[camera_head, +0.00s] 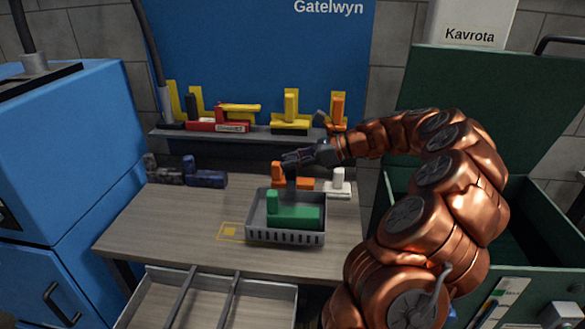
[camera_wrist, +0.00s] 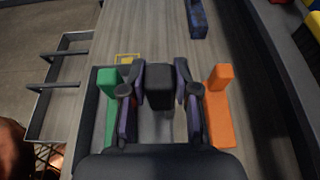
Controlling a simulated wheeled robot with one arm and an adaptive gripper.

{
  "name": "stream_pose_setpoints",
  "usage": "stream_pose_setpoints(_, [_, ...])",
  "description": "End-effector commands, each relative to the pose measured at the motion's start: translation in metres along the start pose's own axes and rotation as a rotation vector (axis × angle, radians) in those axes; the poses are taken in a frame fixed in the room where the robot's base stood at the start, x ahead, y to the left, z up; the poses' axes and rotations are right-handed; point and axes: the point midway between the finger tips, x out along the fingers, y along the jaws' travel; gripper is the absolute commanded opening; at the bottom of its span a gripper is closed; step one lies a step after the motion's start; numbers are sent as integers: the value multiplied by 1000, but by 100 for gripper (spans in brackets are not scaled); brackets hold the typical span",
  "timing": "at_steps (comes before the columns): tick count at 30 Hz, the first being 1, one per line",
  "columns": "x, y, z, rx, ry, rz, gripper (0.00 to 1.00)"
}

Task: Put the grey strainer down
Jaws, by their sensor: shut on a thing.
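The grey strainer (camera_head: 285,238) is a slotted basket over the right half of the wooden table. A green L-shaped block (camera_head: 294,215) lies in it; the block also shows in the wrist view (camera_wrist: 110,85). A dark upright handle (camera_wrist: 158,86) stands at the strainer's back side. My gripper (camera_head: 296,158) is shut on this handle from above, with one finger on each side of it. The strainer looks level and very low; I cannot tell whether its bottom touches the table. The fingers hide part of the strainer in the wrist view.
A yellow-outlined square (camera_head: 232,231) is marked on the table (camera_head: 150,225), just left of the strainer. An orange block (camera_wrist: 218,105) and a white block (camera_head: 339,180) stand close behind. Dark blue blocks (camera_head: 204,174) lie at the back left. An open divided drawer (camera_head: 205,300) juts out in front.

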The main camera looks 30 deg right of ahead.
Motion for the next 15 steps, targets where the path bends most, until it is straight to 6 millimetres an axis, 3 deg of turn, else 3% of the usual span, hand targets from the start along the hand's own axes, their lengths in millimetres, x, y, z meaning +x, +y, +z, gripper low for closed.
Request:
stream_pose_setpoints(6, [8, 0, -21, 0, -1, 0, 0])
stream_pose_setpoints(15, [8, 0, -23, -1, -1, 0, 0])
